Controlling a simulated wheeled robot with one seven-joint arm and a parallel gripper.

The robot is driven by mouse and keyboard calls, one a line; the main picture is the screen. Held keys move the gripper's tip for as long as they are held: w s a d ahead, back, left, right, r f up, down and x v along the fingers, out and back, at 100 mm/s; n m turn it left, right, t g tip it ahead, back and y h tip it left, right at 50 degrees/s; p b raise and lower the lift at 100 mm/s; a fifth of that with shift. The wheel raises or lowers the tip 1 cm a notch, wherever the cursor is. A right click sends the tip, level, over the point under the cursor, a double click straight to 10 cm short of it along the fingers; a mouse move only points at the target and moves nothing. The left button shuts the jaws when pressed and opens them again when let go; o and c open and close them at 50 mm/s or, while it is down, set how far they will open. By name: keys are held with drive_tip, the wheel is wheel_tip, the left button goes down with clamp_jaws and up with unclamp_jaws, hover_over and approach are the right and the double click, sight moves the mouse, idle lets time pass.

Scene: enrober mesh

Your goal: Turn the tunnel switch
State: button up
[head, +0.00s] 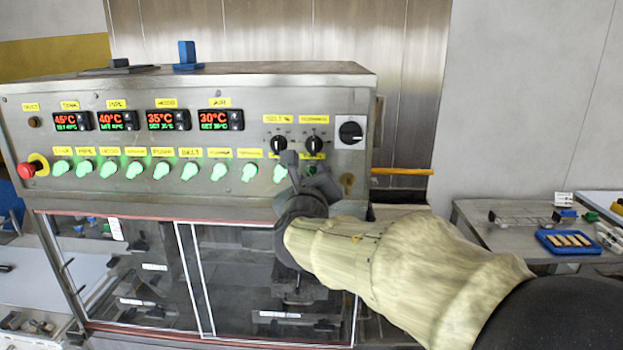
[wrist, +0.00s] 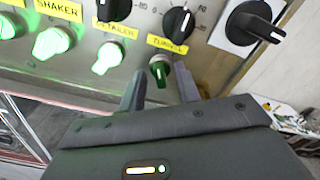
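In the wrist view the tunnel switch (wrist: 159,73) is a small knob under the yellow TUNNEL label (wrist: 167,44). My gripper (wrist: 160,79) is open, one finger on each side of the tunnel switch. I cannot tell whether either finger touches it. In the head view my gripper (head: 301,166) is at the right end of the switch row and mostly hides the tunnel switch.
Black dials (head: 314,144) sit just above the switch row, and a larger black rotary switch (head: 350,132) is to the right. A red emergency button (head: 27,170) is at the far left. Glass doors (head: 140,275) are below. A side table (head: 490,238) stands to the right.

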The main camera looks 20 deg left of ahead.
drive_tip(key=b+v, duration=0.5)
drive_tip(key=v, duration=1.2)
drive_tip(key=shift+s, duration=0.2)
drive_tip(key=shift+f, duration=0.1)
